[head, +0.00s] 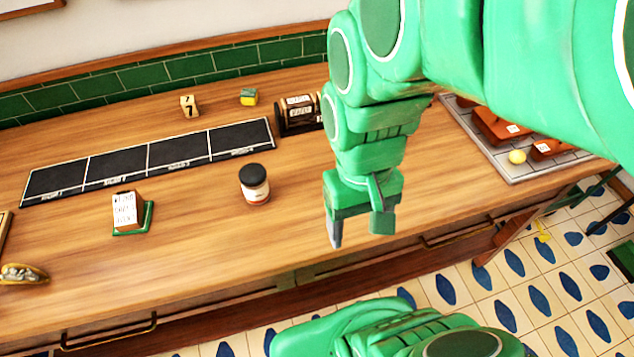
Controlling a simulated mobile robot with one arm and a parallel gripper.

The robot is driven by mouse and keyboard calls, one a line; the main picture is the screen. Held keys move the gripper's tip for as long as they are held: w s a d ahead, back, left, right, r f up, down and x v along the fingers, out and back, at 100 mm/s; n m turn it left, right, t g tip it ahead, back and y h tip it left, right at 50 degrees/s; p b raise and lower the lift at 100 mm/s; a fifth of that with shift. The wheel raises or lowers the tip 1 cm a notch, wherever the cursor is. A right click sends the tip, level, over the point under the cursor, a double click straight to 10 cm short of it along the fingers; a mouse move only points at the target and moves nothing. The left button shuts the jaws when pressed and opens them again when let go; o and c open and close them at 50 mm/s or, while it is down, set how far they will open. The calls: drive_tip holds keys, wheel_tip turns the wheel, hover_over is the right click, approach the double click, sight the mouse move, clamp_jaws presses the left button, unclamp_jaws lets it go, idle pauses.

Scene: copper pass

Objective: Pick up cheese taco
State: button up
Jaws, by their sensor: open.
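A small folded, golden-brown item that looks like a taco (23,274) lies on the wooden counter (200,250) at the far left, partly cut by the picture's edge. Its filling is too small to make out, so I cannot tell if it is cheese. My gripper (359,232) hangs fingers down over the counter's front part, right of the middle. It is open and empty, far to the right of the taco-like item.
A dark-lidded jar (255,184) stands between my gripper and a white-faced card block (128,210). Behind are a black four-panel strip (165,153), a number block (189,106), a yellow-green block (248,97) and a dark device (298,113). A tray (522,176) with red-brown boxes is right.

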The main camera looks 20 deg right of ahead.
drive_tip(key=shift+w+d+r, duration=0.15)
drive_tip(key=shift+d+r, duration=0.1)
drive_tip(key=shift+r, duration=0.05)
